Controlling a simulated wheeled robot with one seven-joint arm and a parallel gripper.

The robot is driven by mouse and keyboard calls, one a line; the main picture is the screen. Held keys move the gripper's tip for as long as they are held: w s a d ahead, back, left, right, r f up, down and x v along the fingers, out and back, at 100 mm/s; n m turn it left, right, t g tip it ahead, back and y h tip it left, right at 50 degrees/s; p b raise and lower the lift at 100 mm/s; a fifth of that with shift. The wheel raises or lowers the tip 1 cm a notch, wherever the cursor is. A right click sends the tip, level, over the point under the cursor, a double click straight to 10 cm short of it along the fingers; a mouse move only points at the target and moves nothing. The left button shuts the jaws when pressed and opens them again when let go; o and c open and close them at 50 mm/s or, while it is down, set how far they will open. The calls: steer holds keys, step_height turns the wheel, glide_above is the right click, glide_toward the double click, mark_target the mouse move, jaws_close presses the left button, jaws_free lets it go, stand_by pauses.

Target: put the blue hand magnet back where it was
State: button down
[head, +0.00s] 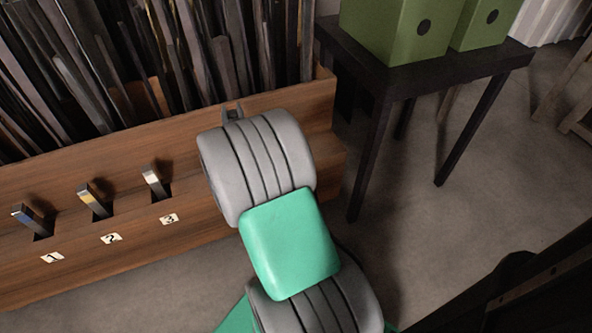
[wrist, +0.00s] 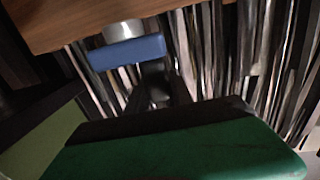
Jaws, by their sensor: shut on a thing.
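The blue hand magnet shows in the wrist view as a blue bar (wrist: 128,52) with a silver round part above it. My gripper (wrist: 156,76) is shut on it, with dark fingers at the bar's lower right side; the exact grip is partly hidden. In the head view my grey and green arm reaches over the right end of a wooden ledge. It hides most of my gripper, and I cannot see the magnet there.
The wooden ledge (head: 75,265) has three levers in slots, labelled 1, 2 and 3. Upright dark boards (head: 150,55) stand behind it. A black table (head: 440,72) with green boxes (head: 400,32) stands at the right. Bare floor (head: 410,235) lies before the table.

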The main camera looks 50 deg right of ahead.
steer(key=s+d+f+m+g+h+b, duration=0.2)
steer(key=s+d+f+b, duration=0.15)
steer(key=d+f, duration=0.35)
steer(key=s+d+f+m+g+h+b, duration=0.1)
steer(key=s+d+f+b, duration=0.3)
steer(key=f, duration=0.4)
steer(key=w+d+f+b, duration=0.2)
steer(key=d+f+b, duration=0.1)
steer(key=d+f, duration=0.1)
steer(key=w+d+f+b, duration=0.2)
steer(key=d+f, duration=0.2)
steer(key=d, duration=0.1)
steer(key=w+d+f+b, duration=0.2)
steer(key=d+f+b, duration=0.1)
steer(key=d+f, duration=0.2)
steer(key=shift+d+b, duration=0.1)
steer(key=shift+b, duration=0.25)
steer(key=shift+r, duration=0.3)
steer(key=shift+f, duration=0.2)
steer(key=c, duration=1.1)
jaws_free()
